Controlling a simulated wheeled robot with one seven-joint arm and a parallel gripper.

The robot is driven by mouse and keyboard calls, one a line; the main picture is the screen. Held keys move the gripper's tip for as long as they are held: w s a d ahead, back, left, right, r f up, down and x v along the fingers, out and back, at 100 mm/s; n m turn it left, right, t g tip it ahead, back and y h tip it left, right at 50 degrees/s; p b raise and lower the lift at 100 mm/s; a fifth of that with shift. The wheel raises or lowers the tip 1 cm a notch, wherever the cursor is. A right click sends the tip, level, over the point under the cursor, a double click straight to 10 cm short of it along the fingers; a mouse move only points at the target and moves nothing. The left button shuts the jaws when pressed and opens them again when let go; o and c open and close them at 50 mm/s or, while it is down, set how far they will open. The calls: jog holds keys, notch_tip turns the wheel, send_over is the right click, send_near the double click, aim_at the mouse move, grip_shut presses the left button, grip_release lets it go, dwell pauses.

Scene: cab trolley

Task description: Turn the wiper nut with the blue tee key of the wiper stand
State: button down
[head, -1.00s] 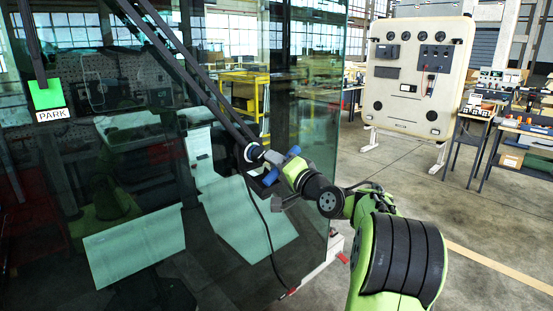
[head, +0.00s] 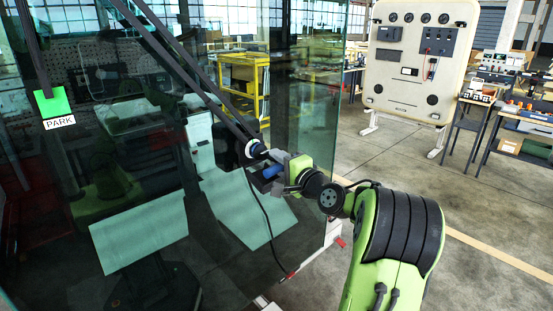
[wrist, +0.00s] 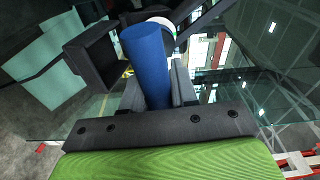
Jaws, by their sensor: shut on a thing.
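The blue tee key (head: 271,171) is at the wiper pivot, and its blue handle shows as an upright cylinder in the wrist view (wrist: 147,60). My gripper (head: 284,170) is shut on the key's handle and hides part of it; its fingers also show in the wrist view (wrist: 160,88). The wiper pivot (head: 253,149) is a dark, ringed hub just left of the key. The wiper nut itself is hidden or too small to tell. Two dark wiper arms (head: 190,75) run from the pivot up to the left across the glass.
The cab's large glass pane (head: 100,170) stands close beside my gripper. A green PARK marker (head: 53,107) is at the upper left. A dark cable (head: 262,220) hangs below the pivot. A beige panel (head: 418,65) stands behind at the right, with open floor before it.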

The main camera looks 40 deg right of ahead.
jog(key=s+b, duration=0.2)
jog(key=s, duration=0.4)
jog(key=shift+s+b, duration=0.3)
jog(key=shift+s, duration=0.1)
dwell(0.6)
